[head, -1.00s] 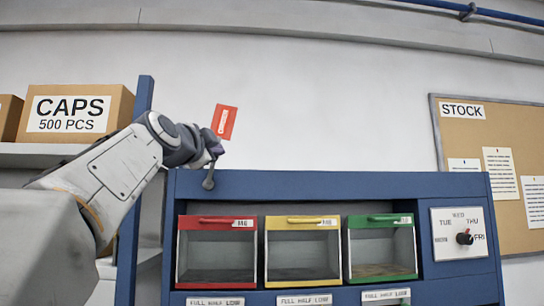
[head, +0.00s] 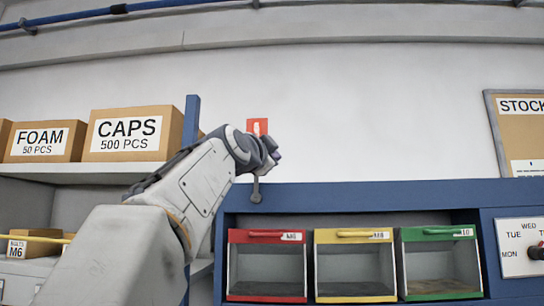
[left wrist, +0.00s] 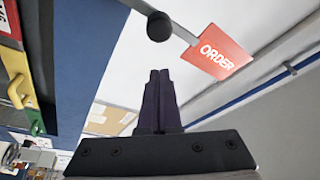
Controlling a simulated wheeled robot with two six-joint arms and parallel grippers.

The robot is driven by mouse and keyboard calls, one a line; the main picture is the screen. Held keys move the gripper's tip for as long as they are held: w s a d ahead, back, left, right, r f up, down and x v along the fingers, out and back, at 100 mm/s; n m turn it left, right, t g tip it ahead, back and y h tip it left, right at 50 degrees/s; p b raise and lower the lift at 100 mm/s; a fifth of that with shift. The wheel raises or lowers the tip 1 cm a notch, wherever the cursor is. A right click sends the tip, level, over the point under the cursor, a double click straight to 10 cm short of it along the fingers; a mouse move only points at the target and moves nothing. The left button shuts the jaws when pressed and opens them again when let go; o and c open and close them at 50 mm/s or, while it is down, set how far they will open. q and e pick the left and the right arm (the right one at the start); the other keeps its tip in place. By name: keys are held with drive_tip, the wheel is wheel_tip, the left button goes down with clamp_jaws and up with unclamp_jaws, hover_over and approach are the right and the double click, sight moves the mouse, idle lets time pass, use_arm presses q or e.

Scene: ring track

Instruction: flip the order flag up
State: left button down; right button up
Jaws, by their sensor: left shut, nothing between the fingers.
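The order flag (head: 257,126) is a red plate standing above the left end of the blue cabinet in the head view, its lower part hidden behind my left gripper. The left wrist view shows the red plate (left wrist: 217,52) marked ORDER, on a grey bar with a dark round knob (left wrist: 159,26). In the head view the knob (head: 256,196) hangs below my gripper, before the cabinet's top edge. My left gripper (head: 274,155) is shut and empty; its fingertips (left wrist: 159,72) point toward the knob, with a gap visible in the wrist view. My right gripper is not in view.
The blue cabinet (head: 370,195) holds red, yellow and green-framed bins. A day dial (head: 537,250) is at the right. Cardboard boxes (head: 135,132) stand on a shelf at the left. The wall above the cabinet is clear.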

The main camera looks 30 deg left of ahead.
use_arm(q)
drive_tip(key=b+v, duration=0.7)
drive_tip(key=v, duration=0.3)
drive_tip(key=w+d+f+g+h+b, duration=0.1)
drive_tip(key=w+d+f+g+h, duration=0.2)
drive_tip(key=f, duration=0.6)
drive_tip(key=w+d+f+n+g+h+b, duration=0.1)
drive_tip(key=w+d+f+g, duration=0.1)
drive_tip(key=d+f, duration=0.55)
drive_tip(key=w+d+f+g+h+b, duration=0.1)
drive_tip(key=w+d+f+g+h, duration=0.15)
drive_tip(key=f, duration=0.85)
drive_tip(key=s+d+f+g, duration=0.2)
drive_tip(key=d+f, duration=0.2)
drive_tip(key=f, duration=0.3)
drive_tip(key=s+d+f+g+b, duration=0.1)
drive_tip(key=s+d+f+g, duration=0.15)
drive_tip(key=f, duration=0.55)
drive_tip(key=s+d+f+g, duration=0.1)
drive_tip(key=s+d+f, duration=0.1)
drive_tip(key=d+f, duration=0.35)
drive_tip(key=s+a+f+g+y+b, duration=0.1)
drive_tip(key=s+f+g, duration=0.6)
drive_tip(key=s+f, duration=1.5)
wheel_tip(320, 180, down, 3)
drive_tip(key=shift+a+f+n+y+b, duration=0.1)
drive_tip(key=shift+a+n+y+b, duration=0.25)
drive_tip(key=shift+y+b, duration=0.45)
